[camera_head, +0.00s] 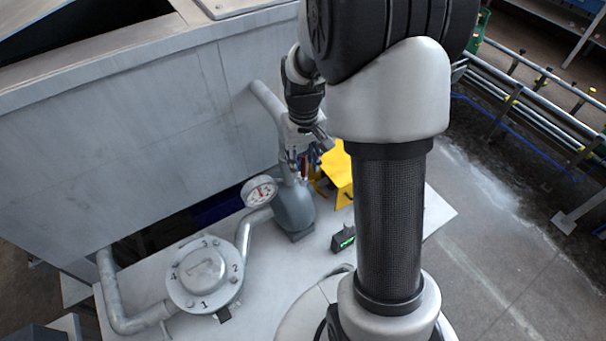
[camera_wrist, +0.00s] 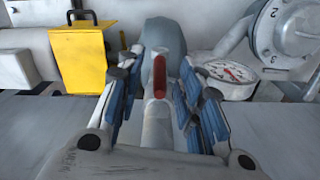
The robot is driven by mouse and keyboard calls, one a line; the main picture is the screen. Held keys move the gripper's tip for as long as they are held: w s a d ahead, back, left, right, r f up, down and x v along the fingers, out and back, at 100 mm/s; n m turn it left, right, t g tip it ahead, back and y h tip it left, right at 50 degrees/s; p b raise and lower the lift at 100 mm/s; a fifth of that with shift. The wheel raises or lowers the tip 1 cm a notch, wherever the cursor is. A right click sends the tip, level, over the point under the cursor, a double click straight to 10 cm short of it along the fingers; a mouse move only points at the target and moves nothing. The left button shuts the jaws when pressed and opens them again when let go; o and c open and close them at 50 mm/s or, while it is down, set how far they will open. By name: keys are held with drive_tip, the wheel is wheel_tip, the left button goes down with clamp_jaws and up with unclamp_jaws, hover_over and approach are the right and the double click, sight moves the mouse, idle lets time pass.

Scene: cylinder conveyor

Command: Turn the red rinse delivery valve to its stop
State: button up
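The red valve handle (camera_wrist: 159,76) stands at the middle of the wrist view, on a light grey stem or pipe, with a rounded grey body behind it. My gripper (camera_wrist: 162,62) has its two blue-padded fingers spread, one on each side of the handle, with a visible gap on both sides. In the head view my gripper (camera_head: 311,150) reaches down at the pipe above the grey pump-like body (camera_head: 293,208). Only a small part of the red handle (camera_head: 304,166) shows there, partly hidden by the fingers.
A yellow box (camera_head: 340,172) stands close to the right of my gripper. A round gauge (camera_head: 260,191) and a numbered flanged cover (camera_head: 205,275) are to the left. A small black device with a green display (camera_head: 344,239) lies in front. A large grey tank wall (camera_head: 140,130) rises behind.

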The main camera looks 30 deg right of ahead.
sight(304, 183)
wheel_tip(304, 183, down, 6)
drive_tip(key=shift+r, duration=0.1)
drive_tip(key=shift+c, duration=0.3)
clamp_jaws()
idle(0.7)
